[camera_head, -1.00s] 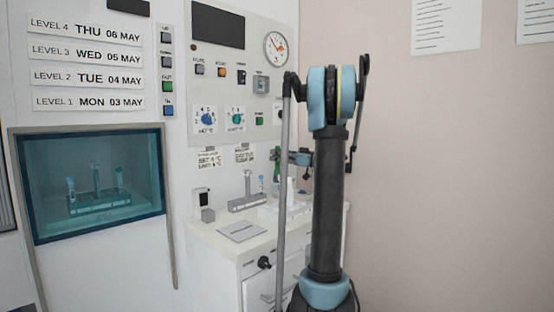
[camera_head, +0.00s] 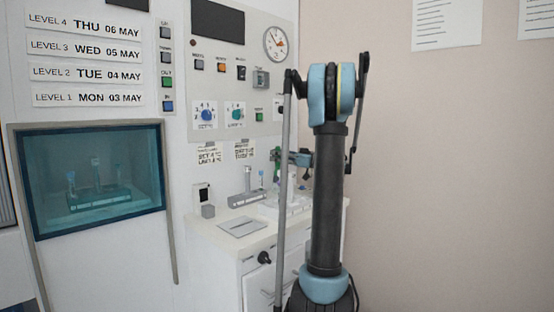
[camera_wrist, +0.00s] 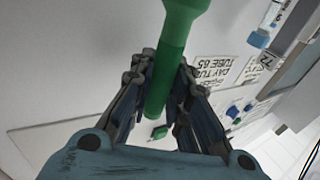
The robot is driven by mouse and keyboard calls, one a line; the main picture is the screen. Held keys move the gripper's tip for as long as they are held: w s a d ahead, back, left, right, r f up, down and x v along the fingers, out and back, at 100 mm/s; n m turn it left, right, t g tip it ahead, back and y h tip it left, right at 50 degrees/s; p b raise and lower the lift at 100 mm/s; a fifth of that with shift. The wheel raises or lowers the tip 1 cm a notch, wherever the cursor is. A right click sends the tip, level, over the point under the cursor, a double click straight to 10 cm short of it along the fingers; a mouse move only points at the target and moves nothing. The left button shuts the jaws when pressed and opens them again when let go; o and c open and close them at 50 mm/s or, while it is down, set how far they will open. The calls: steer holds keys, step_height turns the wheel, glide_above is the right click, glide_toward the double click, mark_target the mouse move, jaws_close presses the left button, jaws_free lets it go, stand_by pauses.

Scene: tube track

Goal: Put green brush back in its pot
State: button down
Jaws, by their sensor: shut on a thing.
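The green brush shows large in the wrist view (camera_wrist: 176,45), its thick handle towards the top and a narrower green shaft running down between the fingers. My gripper (camera_wrist: 163,85) is shut on the green brush. In the head view my gripper (camera_head: 300,158) is above the back of the counter, with a bit of the green brush (camera_head: 276,158) at its left. The brush's lower end is not clear. I cannot make out its pot; my arm hides part of the counter.
A white counter (camera_head: 215,228) with drawers stands below the control panel. On it are a grey tube rack (camera_head: 246,200) and a flat grey plate (camera_head: 241,227). A glass window (camera_head: 90,205) shows another rack behind it. The beige wall is close behind my arm.

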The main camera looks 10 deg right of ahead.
steer(key=shift+f, duration=0.45)
steer(key=shift+f, duration=0.55)
steer(key=c, duration=1.4)
jaws_free()
steer(key=shift+c, duration=0.2)
steer(key=v, duration=0.7)
steer(key=shift+d, duration=0.2)
steer(key=shift+s+f, duration=0.1)
